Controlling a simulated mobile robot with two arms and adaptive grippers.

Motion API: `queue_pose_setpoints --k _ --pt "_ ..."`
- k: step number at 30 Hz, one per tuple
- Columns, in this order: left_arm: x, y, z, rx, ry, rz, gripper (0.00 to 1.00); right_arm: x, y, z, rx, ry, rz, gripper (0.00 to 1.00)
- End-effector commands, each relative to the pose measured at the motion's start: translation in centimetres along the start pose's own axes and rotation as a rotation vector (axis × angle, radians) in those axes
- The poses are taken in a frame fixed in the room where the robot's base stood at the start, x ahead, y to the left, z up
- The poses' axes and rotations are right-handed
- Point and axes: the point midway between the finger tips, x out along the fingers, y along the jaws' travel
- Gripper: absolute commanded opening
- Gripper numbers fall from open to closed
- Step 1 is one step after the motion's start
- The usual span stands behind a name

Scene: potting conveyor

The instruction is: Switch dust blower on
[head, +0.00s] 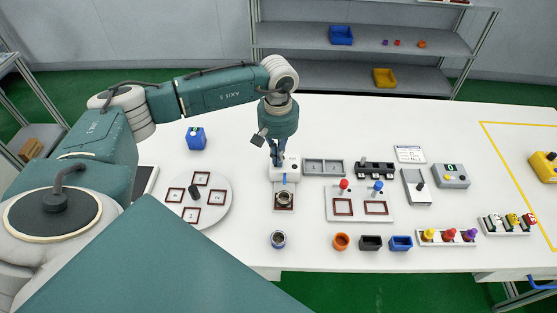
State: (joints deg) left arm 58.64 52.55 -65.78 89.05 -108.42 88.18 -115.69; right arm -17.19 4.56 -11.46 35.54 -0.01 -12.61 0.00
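A white device (291,174), which looks like the dust blower, stands near the middle of the table. A blue part (285,180) is on its front. In front of it, a small round metal item sits on a brown-framed square pad (284,207). My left gripper (277,162) points down over the device's top left side, its fingertips close together with nothing seen between them. The tips look at or just above the top; I cannot tell if they touch. The gripper hides part of the top, and no switch position can be made out. My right gripper is not in view.
A round white plate (199,217) with framed pads and a blue container (196,138) are on the left. Grey trays (324,168) and a board with red and blue knobs (359,217) are on the right. Several small cups and boxes line the front edge.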

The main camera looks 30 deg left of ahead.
Motion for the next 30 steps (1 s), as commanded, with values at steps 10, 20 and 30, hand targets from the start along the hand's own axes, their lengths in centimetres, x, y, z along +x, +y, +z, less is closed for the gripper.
queue_pose_setpoints --k 10,20,30 --pt "0.7 0.0 0.0 0.0 -0.001 -0.001 0.0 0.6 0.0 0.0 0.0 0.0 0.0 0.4" --pt "-0.8 0.0 0.1 0.001 -0.001 -0.002 0.0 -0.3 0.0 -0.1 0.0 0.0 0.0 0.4" --pt "-3.6 0.0 0.0 0.0 0.0 0.0 0.0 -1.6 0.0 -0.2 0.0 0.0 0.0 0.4"
